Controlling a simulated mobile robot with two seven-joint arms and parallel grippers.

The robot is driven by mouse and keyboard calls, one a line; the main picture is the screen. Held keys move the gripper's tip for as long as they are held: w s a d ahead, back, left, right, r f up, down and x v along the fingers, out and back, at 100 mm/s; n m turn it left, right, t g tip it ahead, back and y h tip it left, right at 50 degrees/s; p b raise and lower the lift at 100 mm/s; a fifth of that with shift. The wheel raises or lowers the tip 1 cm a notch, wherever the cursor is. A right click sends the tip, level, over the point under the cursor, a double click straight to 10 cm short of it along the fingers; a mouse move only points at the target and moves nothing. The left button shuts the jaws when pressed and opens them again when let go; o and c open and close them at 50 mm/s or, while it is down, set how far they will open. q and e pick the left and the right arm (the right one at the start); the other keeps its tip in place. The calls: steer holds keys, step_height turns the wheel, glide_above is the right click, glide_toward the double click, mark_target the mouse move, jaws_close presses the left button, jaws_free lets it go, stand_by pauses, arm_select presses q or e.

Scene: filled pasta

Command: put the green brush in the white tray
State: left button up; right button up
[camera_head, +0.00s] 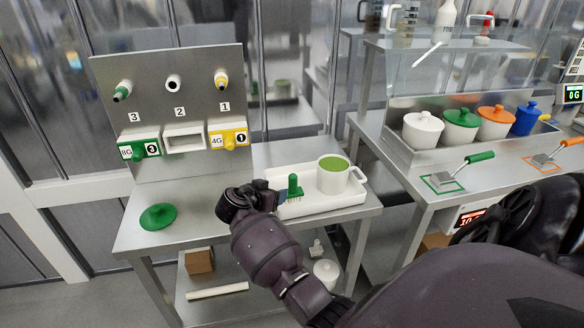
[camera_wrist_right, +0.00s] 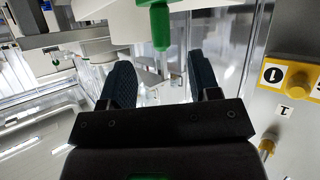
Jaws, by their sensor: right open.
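The green brush (camera_head: 293,187) is upright, bristles down, at the left part of the white tray (camera_head: 340,208); I cannot tell whether its bristles touch the tray. My right gripper (camera_head: 280,197) is just left of the brush, low at the tray's left end. In the right wrist view its two dark fingers (camera_wrist_right: 160,82) are apart, with the green brush handle (camera_wrist_right: 160,24) showing ahead, in line with the gap. No contact between fingers and brush is clear. My left gripper is not in view.
A white pot with green contents (camera_head: 333,176) stands in the tray, right of the brush. A green lid (camera_head: 158,216) lies on the table's left. A metal panel (camera_head: 180,85) with numbered holders stands behind. The table's front middle is partly clear.

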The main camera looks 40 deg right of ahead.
steer(key=s+a+f+n+t+y, duration=0.3)
steer(key=s+f+n, duration=0.2)
steer(key=s+f, duration=0.2)
steer(key=s+a+f+n+t+y, duration=0.3)
steer(key=s+f+n+y, duration=0.1)
steer(key=s+f+n, duration=0.25)
steer(key=s+a+n+t+y, duration=0.1)
steer(key=s+a+n+y, duration=0.1)
steer(key=s+a, duration=0.2)
steer(key=s+a+n+t+y, duration=0.1)
steer(key=s+a+y, duration=0.2)
steer(key=s, duration=0.7)
steer(key=shift+a+n, duration=0.35)
steer(key=shift+a, duration=0.8)
steer(key=shift+w, duration=0.1)
steer(key=shift+c, duration=0.2)
